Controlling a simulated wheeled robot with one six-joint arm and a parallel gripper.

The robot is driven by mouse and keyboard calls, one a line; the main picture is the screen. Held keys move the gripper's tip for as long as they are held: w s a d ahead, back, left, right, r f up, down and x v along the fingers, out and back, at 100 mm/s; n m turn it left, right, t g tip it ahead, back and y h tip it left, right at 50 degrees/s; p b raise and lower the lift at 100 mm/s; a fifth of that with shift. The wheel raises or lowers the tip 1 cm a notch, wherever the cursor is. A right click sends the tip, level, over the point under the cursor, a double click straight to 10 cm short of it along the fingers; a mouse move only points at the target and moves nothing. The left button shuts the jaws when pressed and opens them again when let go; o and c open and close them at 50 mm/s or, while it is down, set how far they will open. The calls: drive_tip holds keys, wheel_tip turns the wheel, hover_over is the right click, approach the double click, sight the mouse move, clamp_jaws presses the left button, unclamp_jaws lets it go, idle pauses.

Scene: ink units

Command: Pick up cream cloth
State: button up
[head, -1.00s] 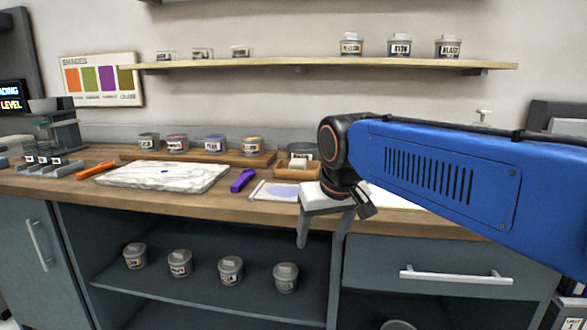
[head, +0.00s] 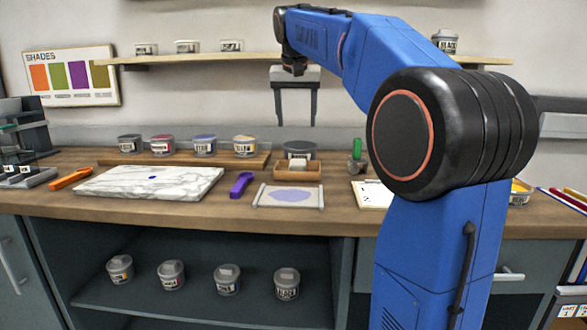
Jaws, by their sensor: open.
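A small pale thing, apparently the cream cloth (head: 298,163), sits in a small wooden tray (head: 298,174) toward the back of the counter; it is too small to make out folds. My gripper (head: 296,123) hangs above and behind the tray in the picture, in front of the wall, with its two fingers pointing down. It is open and empty, apart from the cloth.
A grey tub (head: 299,149) stands right behind the tray. A sheet with a lilac patch (head: 290,196) lies in front, and a purple tool (head: 241,184) and a marble slab (head: 149,182) lie to the left. A green-handled item (head: 357,152) stands right. A shelf (head: 190,58) runs above.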

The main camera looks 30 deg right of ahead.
hover_over(298, 162)
drive_tip(key=f, duration=0.6)
drive_tip(key=a+f, duration=0.1)
drive_tip(key=f, duration=0.3)
drive_tip(key=shift+s+f, duration=0.1)
drive_tip(key=shift+s, duration=0.3)
drive_tip(key=shift+s+x, duration=0.1)
drive_tip(key=shift+x, duration=1.45)
drive_tip(key=shift+s+x, duration=0.15)
drive_tip(key=shift+x, duration=1.4)
drive_tip(key=c, duration=1.1)
